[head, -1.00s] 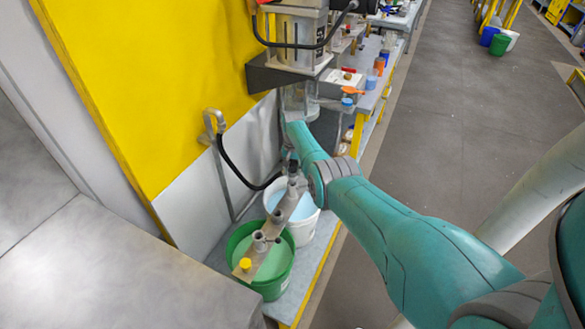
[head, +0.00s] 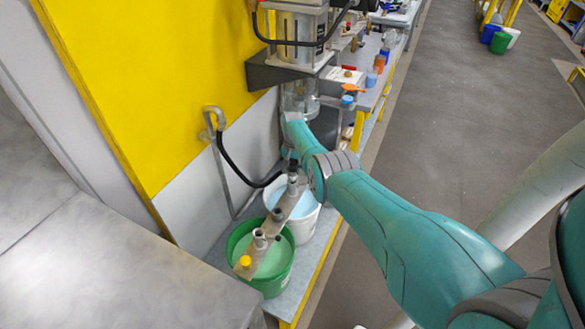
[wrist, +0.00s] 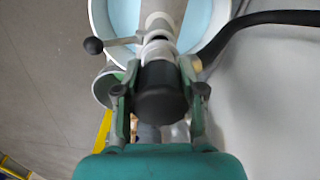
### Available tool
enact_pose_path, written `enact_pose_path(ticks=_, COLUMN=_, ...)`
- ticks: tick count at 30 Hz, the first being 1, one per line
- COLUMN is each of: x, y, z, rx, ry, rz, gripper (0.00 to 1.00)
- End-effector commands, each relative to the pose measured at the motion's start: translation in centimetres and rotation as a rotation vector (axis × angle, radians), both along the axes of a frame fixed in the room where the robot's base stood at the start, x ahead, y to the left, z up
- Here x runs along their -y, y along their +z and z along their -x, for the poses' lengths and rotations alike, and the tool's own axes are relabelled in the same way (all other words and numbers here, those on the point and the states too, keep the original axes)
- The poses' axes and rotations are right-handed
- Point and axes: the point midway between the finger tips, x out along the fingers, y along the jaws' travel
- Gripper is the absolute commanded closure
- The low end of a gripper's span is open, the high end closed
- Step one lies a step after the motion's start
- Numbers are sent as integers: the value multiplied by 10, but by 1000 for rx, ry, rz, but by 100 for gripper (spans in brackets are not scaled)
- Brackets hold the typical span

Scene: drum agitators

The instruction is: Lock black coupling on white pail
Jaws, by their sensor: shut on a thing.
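The black coupling (wrist: 160,92) fills the middle of the wrist view, with its round end facing the camera. My gripper (wrist: 159,78) is shut on it, one finger on each side. Beyond it is a pale grey fitting with a lever ending in a black ball knob (wrist: 93,45), to the left. The white pail (wrist: 101,22) with pale blue liquid lies behind this fitting. In the head view the coupling (head: 292,168) is at the far stub over the white pail (head: 305,226). I cannot tell whether it is fully seated. My gripper is mostly hidden there.
A grey bar (head: 270,228) with stubs and a yellow cap (head: 245,262) spans the white pail and a green pail (head: 270,289). A black hose (head: 240,174) runs from the wall pipe to the coupling. A machine (head: 300,45) and cluttered shelf stand behind.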

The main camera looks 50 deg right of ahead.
Motion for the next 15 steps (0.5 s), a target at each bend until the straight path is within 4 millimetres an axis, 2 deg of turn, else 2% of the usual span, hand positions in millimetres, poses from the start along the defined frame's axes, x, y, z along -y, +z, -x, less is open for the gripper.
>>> enact_pose_path(ticks=5, x=0, y=1, z=0, rx=0, ry=0, rz=1, gripper=100)
enact_pose_path(ticks=6, x=0, y=1, z=0, rx=0, ry=0, rz=1, gripper=53)
enact_pose_path(ticks=9, x=0, y=1, z=0, rx=0, ry=0, rz=1, gripper=32)
enact_pose_path(ticks=15, x=0, y=0, z=0, rx=0, ry=0, rz=0, gripper=32)
